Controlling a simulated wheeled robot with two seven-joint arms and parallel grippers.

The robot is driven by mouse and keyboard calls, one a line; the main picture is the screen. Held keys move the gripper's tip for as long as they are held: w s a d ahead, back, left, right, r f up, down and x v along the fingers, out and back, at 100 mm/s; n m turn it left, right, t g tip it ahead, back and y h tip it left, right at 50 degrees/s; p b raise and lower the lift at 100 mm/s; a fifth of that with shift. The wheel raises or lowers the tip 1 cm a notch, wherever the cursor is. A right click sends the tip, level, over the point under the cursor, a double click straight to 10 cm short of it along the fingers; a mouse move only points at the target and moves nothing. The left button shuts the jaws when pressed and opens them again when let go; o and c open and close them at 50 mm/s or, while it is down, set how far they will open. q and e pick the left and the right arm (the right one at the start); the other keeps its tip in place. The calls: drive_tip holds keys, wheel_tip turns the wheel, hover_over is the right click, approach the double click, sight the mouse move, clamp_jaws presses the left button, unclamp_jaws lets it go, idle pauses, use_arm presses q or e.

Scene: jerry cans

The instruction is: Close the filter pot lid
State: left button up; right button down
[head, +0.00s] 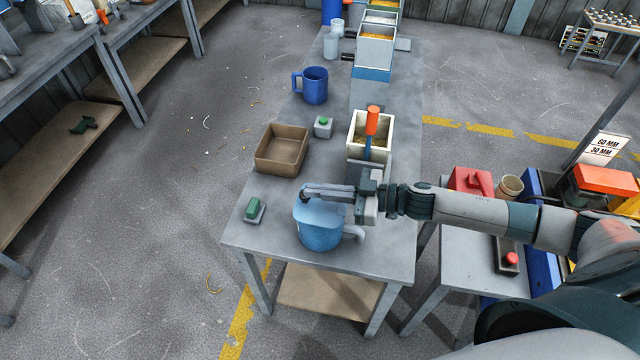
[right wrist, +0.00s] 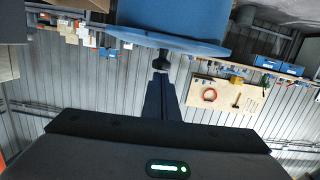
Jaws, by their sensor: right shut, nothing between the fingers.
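The blue filter pot (head: 322,238) stands near the front end of the grey table, with its pale handle to the right. Its lighter blue lid (head: 315,214) shows at the pot's top and looks tilted; my gripper partly covers it, and I cannot tell how far it stands open. My right gripper (head: 304,190) is shut and empty, reaching leftward across the lid's upper edge. In the right wrist view the shut fingers (right wrist: 161,62) are just below a broad blue surface (right wrist: 175,25), likely the lid; contact is unclear. My left gripper is not in view.
A brown tray (head: 282,151), a green-button box (head: 254,209), another button box (head: 323,126) and a blue mug (head: 314,86) share the table (head: 375,262). A cream container (head: 386,132) with an orange-handled tool stands behind my gripper.

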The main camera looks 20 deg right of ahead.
sight(318, 205)
drive_tip(key=shift+f, duration=0.1)
drive_tip(key=shift+w+a+f, duration=0.1)
drive_tip(key=shift+f, duration=0.25)
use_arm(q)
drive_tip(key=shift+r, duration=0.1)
